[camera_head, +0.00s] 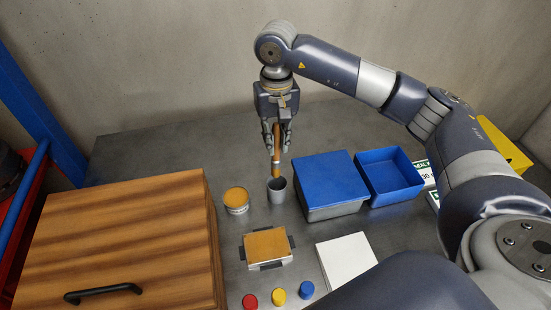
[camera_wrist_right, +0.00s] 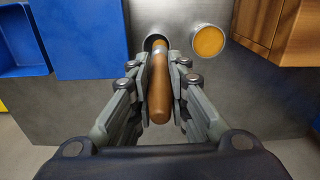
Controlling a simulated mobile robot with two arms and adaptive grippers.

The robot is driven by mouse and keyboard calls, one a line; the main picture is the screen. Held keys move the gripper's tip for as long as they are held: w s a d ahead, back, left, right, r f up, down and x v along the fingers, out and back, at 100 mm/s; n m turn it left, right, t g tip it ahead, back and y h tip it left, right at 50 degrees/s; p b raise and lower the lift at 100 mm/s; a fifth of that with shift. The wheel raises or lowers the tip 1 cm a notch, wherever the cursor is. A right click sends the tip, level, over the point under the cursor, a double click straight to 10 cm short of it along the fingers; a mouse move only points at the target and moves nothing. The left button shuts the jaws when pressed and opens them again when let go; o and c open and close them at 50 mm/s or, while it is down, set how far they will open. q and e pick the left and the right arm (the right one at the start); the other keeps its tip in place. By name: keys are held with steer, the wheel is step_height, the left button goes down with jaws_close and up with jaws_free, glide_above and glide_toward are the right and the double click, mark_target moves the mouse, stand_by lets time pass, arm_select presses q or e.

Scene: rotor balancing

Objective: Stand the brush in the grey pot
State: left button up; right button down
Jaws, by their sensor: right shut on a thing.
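The brush (camera_head: 277,146) has a brown wooden handle and hangs nearly upright, its lower end at the mouth of the grey pot (camera_head: 278,193). My right gripper (camera_head: 276,130) is shut on the brush's handle, above the pot. In the right wrist view the handle (camera_wrist_right: 160,95) lies between the fingers of my right gripper (camera_wrist_right: 160,85), and its far end reaches the pot (camera_wrist_right: 153,40). The brush's tip overlaps the pot's opening; how deep it sits inside is hidden. My left gripper is not in view.
An open tin with orange-brown contents (camera_head: 236,199) stands left of the pot. A blue-lidded grey box (camera_head: 330,182) and an open blue bin (camera_head: 391,178) are to the right. A wooden cabinet (camera_head: 120,240), a small block on a dark fixture (camera_head: 267,246) and coloured caps (camera_head: 279,294) lie nearer.

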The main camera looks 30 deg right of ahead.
steer(key=shift+w+d+r+p, duration=0.3)
steer(key=shift+w+d+r, duration=0.15)
steer(key=shift+w+r, duration=0.25)
steer(key=shift+w+d+m, duration=0.2)
steer(key=shift+m, duration=0.1)
steer(key=shift+f+b, duration=0.8)
steer(key=shift+f, duration=1.15)
step_height(320, 180, down, 2)
steer(key=shift+b, duration=0.35)
step_height(320, 180, down, 6)
steer(key=b, duration=0.6)
steer(key=shift+f, duration=0.15)
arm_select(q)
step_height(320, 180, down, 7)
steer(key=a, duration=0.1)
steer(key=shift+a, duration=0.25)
